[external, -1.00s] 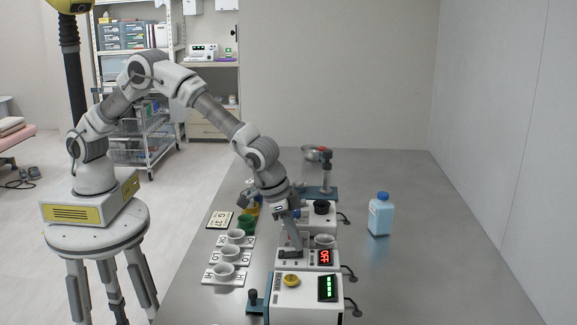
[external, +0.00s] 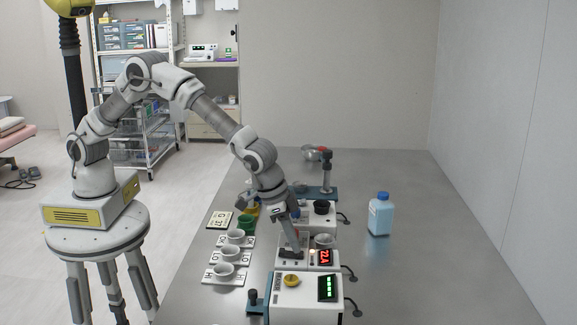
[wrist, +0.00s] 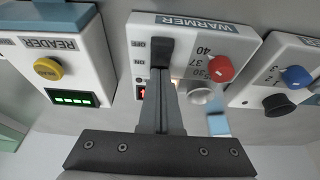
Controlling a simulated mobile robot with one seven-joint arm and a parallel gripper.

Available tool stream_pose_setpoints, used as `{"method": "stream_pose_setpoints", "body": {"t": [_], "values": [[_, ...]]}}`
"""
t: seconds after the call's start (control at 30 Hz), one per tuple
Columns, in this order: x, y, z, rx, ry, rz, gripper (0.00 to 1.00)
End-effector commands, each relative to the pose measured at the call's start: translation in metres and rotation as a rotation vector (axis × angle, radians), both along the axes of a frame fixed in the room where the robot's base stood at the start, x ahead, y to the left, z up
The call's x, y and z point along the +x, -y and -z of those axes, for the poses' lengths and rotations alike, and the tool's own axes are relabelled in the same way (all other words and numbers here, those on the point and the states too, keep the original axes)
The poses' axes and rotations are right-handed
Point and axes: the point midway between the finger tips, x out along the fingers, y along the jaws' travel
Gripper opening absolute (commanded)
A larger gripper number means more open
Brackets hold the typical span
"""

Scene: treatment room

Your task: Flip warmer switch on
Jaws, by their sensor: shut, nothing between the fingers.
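The warmer (wrist: 190,30) is a white box labelled WARMER, with a black switch (wrist: 161,52) beside the OFF and ON labels. My gripper (wrist: 160,76) is shut and empty, its fingertips at the switch and seemingly touching it. In the external view my gripper (external: 291,248) reaches down onto the top of the warmer (external: 300,265). The warmer's display (external: 325,257) shows red characters that look like a number near 22. In the wrist view the display is mostly hidden behind the fingers. The switch's exact tilt is hard to tell.
The reader (wrist: 65,45) with a yellow button and green display stands beside the warmer. A red dial (wrist: 221,69) sits near the switch. Cups on labelled plates (external: 224,281) and a blue bottle (external: 381,215) stand nearby.

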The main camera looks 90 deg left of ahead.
Motion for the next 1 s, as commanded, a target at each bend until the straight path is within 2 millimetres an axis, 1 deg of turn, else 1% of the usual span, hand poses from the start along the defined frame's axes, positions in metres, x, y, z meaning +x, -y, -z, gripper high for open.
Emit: {"method": "stream_pose_setpoints", "body": {"t": [0.2,0.47,0.57,0.67,0.8,0.87,1.0], "values": [[-0.007,-0.001,-0.002,0.001,0.0,-0.001,0.0],[-0.007,0.0,-0.003,0.0,0.001,-0.001,0.0],[-0.006,0.0,-0.009,0.0,0.002,-0.001,0.0],[-0.004,0.0,-0.022,0.0,0.003,-0.001,0.0],[-0.001,0.0,-0.05,-0.001,0.003,-0.002,0.0],[-0.002,0.0,-0.06,-0.002,0.005,-0.002,0.0],[-0.004,0.0,-0.093,-0.003,0.004,-0.001,0.0]]}}
